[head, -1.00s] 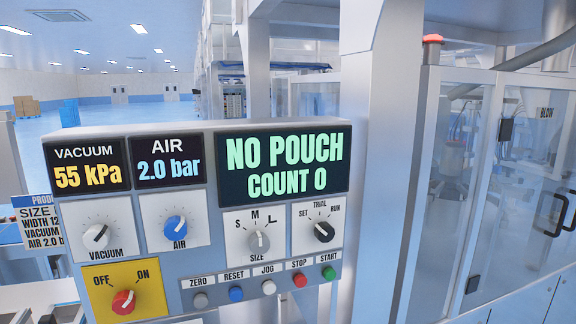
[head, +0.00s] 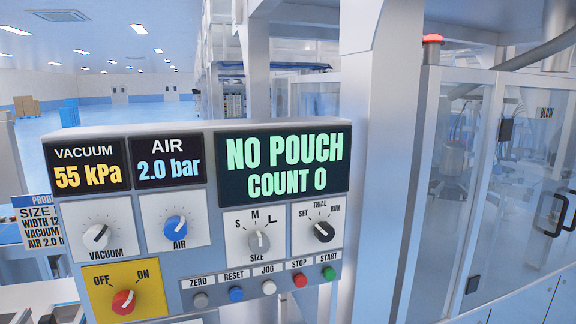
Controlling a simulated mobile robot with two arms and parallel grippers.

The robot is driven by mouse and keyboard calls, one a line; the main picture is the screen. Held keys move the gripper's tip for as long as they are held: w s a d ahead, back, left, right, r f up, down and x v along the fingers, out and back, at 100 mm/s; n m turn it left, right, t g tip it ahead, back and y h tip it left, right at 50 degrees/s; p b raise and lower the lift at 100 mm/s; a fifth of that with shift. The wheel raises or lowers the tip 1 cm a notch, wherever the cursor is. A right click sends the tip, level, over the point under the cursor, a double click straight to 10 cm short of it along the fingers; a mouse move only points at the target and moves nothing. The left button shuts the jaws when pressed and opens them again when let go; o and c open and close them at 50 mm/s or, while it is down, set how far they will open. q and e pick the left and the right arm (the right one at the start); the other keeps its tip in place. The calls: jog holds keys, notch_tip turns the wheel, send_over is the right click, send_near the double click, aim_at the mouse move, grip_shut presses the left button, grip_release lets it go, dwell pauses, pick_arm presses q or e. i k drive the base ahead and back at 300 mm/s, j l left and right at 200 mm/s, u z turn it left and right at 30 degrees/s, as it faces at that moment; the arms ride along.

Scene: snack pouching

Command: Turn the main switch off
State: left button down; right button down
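The main switch (head: 123,302) is a red rotary knob on a yellow plate (head: 98,281) at the lower left of the grey control panel (head: 200,262) in the head view. The plate is marked OFF on the left and ON on the right. The white mark on the knob points up and right, toward ON. The display (head: 284,166) reads NO POUCH, COUNT 0. Neither of my grippers can be made out in view, and nothing touches the switch. Small dark shapes at the bottom left edge are too cut off to identify.
Close to the switch are the vacuum knob (head: 96,237), the air knob (head: 175,228) and a row of push buttons, including a grey ZERO button (head: 200,300). A metal post (head: 385,150) and a glass-walled machine (head: 500,180) stand to the right. The space before the panel looks clear.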

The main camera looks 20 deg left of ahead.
aim_at(124, 304)
jog(key=u, duration=1.45)
